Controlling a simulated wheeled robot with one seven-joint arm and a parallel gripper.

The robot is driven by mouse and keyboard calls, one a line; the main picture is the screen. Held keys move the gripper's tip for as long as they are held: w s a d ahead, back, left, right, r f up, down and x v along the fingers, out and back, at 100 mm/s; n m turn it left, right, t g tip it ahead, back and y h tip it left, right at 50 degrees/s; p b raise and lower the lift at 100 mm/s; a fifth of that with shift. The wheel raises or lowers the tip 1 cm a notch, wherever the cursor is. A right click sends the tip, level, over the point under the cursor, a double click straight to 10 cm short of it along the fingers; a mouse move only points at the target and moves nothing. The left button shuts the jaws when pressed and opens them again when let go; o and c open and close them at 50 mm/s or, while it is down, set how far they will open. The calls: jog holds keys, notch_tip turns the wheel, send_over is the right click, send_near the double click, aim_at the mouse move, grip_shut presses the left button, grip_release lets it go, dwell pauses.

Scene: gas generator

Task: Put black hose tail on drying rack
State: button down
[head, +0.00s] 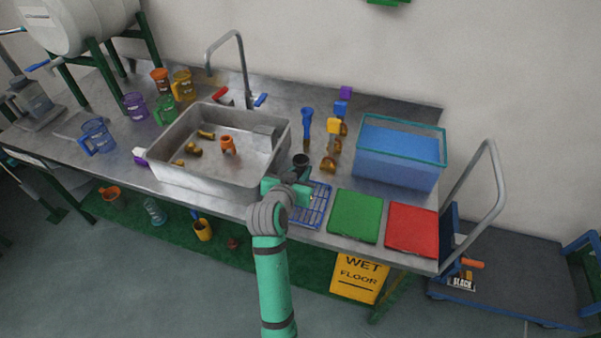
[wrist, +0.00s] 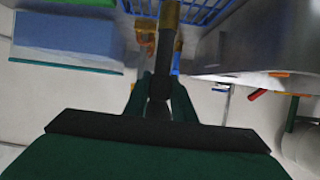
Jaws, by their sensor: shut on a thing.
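My gripper (head: 291,180) is above the front of the steel bench, at the left end of the blue wire drying rack (head: 322,208). In the wrist view my gripper (wrist: 159,92) is shut on the black hose tail (wrist: 158,108), a dark piece between the two fingers. A brass-coloured part shows beyond it towards the rack, but I cannot tell whether it belongs to the held piece. The dark top of the hose tail also shows in the head view (head: 301,159). The rack's blue wires (wrist: 203,12) show at the top of the wrist view. My arm hides part of the rack.
A steel sink (head: 190,172) with brass fittings is left of the rack. Green (head: 354,216) and red (head: 412,230) mats lie to its right. A blue water tank (head: 398,160) stands behind them. Brass fittings with coloured handles (head: 332,143) stand behind the rack.

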jog(key=shift+f, duration=0.4)
jog(key=c, duration=1.5)
grip_release()
jog(key=shift+f, duration=0.15)
